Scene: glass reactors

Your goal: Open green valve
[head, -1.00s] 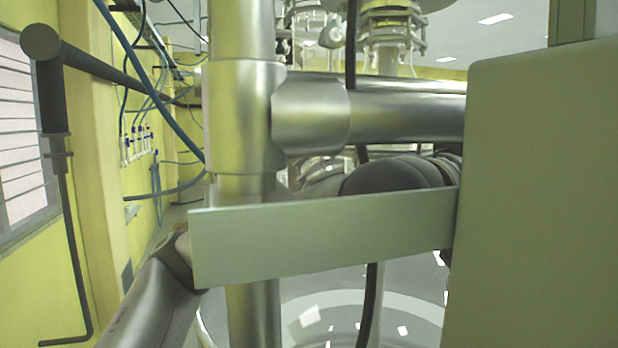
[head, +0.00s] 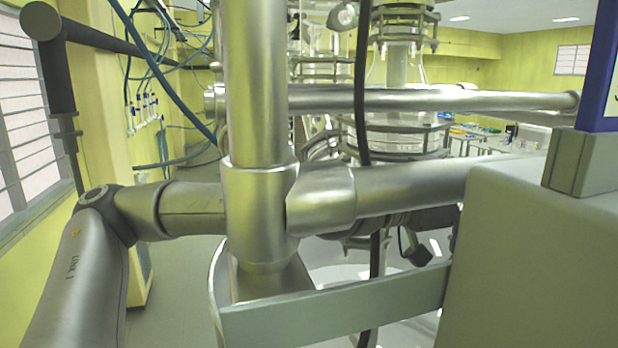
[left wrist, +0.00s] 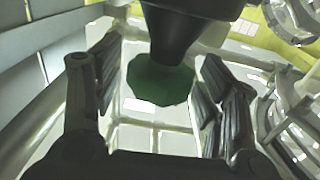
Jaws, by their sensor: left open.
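The green valve (left wrist: 158,82) is a dark green, many-sided knob under a thick black stem or cylinder in the left wrist view. My left gripper (left wrist: 157,92) is open, with one dark ridged finger on each side of the valve. Gaps show between the knob and both fingers, and I see no contact. In the head view my left arm comes in from the left and passes behind the thick metal post. I cannot make out the valve or the left gripper clearly there. My right gripper is in neither view.
A thick vertical metal post (head: 257,110) and a horizontal pipe (head: 410,190) cross close in front. A flat grey bar (head: 335,308) joins a large grey-green box (head: 540,260) at right. Glass reactor parts (head: 405,65) stand behind. Blue hoses (head: 165,85) hang at left.

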